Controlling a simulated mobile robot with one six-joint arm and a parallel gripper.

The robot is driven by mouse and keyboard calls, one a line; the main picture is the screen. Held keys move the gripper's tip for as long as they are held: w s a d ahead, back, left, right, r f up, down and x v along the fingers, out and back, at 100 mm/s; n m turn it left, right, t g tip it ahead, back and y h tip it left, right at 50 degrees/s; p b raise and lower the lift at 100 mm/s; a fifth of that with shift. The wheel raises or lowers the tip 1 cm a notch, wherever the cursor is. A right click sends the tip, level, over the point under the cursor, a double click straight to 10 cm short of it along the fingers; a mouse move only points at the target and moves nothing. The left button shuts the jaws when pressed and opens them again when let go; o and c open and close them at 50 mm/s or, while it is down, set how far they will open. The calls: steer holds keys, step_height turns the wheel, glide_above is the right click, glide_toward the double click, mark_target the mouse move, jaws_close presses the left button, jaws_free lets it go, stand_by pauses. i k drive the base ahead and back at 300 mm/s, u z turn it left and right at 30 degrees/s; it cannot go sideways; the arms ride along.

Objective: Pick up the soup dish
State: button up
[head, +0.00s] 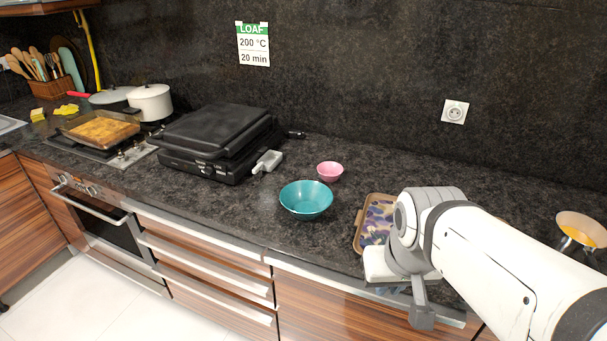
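A teal bowl (306,200), the larger of two bowls and the likeliest soup dish, stands upright and looks empty on the dark counter. A smaller pink bowl (330,171) stands just behind it to the right. My gripper (422,316) is at the end of my white arm, low at the counter's front edge, right of the teal bowl and apart from it. Its fingers are not clear enough to show whether they are open or shut. My arm covers part of the counter on the right.
A patterned tray (374,221) lies between the teal bowl and my arm, partly hidden. A black contact grill (217,142) stands to the left. A glass baking dish (101,130) and white pot (150,102) are farther left. An orange-filled bowl (581,229) is at far right.

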mark_target(305, 200)
steer(key=z, duration=2.65)
steer(key=k, duration=2)
steer(key=u, duration=1.25)
steer(key=i, duration=1)
steer(key=u, duration=0.05)
